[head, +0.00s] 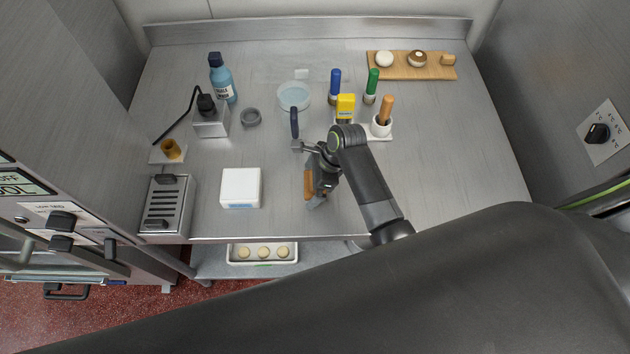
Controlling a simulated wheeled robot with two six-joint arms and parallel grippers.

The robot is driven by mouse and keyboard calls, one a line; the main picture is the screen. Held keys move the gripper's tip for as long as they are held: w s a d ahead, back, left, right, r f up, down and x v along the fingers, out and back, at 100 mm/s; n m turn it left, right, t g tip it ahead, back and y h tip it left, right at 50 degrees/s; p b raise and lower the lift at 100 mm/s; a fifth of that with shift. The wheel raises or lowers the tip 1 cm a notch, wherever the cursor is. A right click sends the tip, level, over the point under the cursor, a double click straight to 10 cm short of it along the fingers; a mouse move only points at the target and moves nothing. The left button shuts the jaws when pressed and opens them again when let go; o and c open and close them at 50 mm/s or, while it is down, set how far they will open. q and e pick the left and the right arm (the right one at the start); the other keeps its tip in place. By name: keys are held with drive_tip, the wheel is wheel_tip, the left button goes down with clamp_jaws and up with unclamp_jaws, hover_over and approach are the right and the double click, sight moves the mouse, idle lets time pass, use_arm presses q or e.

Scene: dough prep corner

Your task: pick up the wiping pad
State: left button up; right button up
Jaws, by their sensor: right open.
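No thing here is plainly a wiping pad. A small pale flat piece (301,73) lies at the back middle of the steel worktop, and a yellow block (346,104) stands right of centre; I cannot tell whether either is the pad. My right gripper (313,167) is open over the middle front of the worktop, nearer the front edge than both. It is close to an orange-handled tool (309,184) and a dark blue-handled tool (294,122), partly covering the first. I cannot tell whether it touches them. My left gripper is not in view.
A white box (240,188) and a slotted metal appliance (165,206) stand at the front left. A blue bottle (222,80) and a pale blue dish (294,96) stand farther back. Blue (335,85) and green (372,85) upright items stand by the yellow block. A wooden board (410,69) lies back right.

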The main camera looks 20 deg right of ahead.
drive_tip(key=c, duration=1.1)
